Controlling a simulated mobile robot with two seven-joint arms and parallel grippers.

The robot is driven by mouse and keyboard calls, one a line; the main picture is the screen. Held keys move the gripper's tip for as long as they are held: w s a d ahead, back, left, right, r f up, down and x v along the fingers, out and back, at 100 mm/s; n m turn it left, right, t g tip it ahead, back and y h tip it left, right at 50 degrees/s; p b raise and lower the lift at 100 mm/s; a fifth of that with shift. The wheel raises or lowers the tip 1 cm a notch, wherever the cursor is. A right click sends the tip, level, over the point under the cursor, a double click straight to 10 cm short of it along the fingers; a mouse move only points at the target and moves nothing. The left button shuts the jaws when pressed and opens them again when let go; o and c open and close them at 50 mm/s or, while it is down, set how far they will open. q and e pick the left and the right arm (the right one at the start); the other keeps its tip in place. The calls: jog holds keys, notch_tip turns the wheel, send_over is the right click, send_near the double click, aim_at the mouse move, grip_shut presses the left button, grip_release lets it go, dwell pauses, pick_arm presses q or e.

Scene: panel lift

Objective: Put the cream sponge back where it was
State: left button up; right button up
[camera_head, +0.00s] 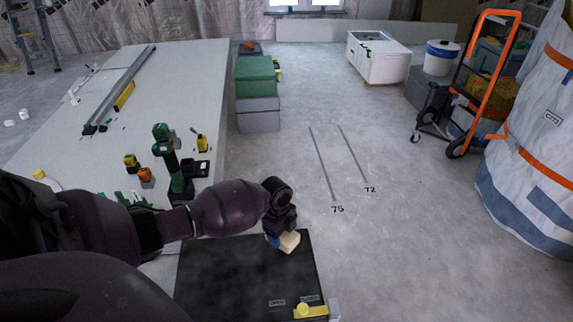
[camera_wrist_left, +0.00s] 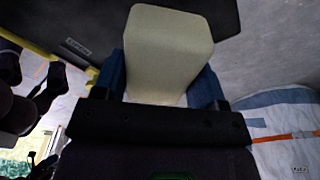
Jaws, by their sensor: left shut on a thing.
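The cream sponge (camera_head: 289,241) is a pale block held at the tip of my left gripper (camera_head: 278,236). In the left wrist view the sponge (camera_wrist_left: 168,52) fills the space between the two blue fingers of the left gripper (camera_wrist_left: 165,85), which is shut on it. In the head view the gripper and sponge appear over the far right part of a black panel (camera_head: 235,270). I cannot tell whether the sponge touches the panel. My right gripper is not in view.
A yellow handle (camera_head: 312,312) sits at the panel's near right corner, by small labels. A pale table (camera_head: 50,150) with tools, including a green drill (camera_head: 168,150), stands left. Green and grey cases (camera_head: 257,110) stand behind. The floor right of the panel is clear.

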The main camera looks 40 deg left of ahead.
aim_at(282, 253)
pick_arm(q)
jog(key=shift+f, duration=0.9)
jog(key=shift+f+b, duration=0.3)
jog(key=shift+f, duration=0.05)
jog(key=f+b, duration=0.1)
jog(key=f, duration=0.3)
jog(key=shift+s+f+b, duration=0.2)
jog(key=shift+b, duration=0.1)
jog(key=shift+w+f, duration=0.1)
jog(key=shift+f, duration=0.2)
jog(key=shift+w+r, duration=0.15)
jog(key=shift+r, duration=0.05)
jog(key=shift+f, duration=0.2)
jog(key=o, duration=0.9)
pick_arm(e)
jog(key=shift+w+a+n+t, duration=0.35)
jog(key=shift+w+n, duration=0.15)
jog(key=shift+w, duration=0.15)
